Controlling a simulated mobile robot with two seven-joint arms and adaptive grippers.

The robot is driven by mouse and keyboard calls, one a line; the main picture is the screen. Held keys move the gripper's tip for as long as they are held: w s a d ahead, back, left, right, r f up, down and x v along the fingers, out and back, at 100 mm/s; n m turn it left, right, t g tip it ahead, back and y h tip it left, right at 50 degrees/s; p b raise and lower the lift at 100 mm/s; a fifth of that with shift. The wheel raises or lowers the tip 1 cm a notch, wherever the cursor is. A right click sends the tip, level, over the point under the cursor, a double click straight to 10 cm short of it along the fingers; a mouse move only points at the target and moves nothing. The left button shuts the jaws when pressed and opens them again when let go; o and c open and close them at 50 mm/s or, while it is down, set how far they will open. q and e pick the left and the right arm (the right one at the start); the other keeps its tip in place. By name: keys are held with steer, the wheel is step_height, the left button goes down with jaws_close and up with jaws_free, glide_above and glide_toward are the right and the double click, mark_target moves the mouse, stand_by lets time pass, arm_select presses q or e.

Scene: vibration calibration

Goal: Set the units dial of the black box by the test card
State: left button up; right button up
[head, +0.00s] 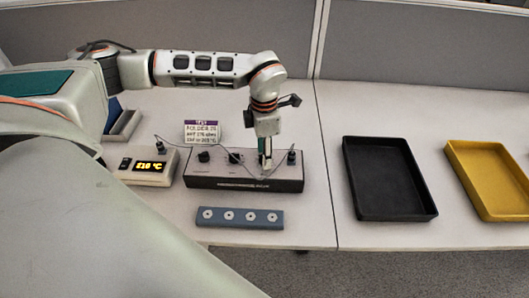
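The black box (215,182) stands on the table with a row of knobs and posts on its grey top. One dark knob (204,156) is at its left, another (234,158) near its middle, and an upright dark piece (291,157) at its right. The test card (202,133), white with a purple header, stands behind the box; its small print is hard to read. My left gripper (265,163) points down at the top of the box, right of the middle knob. Its fingertips hide what is between them, and contact is unclear. My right gripper is out of view.
A beige meter (146,174) with a lit yellow display stands left of the box, with thin cables nearby. A blue-grey strip with several round sockets (240,217) lies in front. A black tray (388,178) and a yellow tray (490,178) are at right.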

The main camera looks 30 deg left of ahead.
arm_select(q)
steer(key=c, duration=1.1)
steer(key=shift+r+n+p, duration=0.15)
steer(key=shift+n+p, duration=0.65)
steer(key=shift+n, duration=0.3)
steer(key=shift+n+p, duration=0.7)
steer(key=shift+n, duration=1.1)
steer(key=o, duration=1.1)
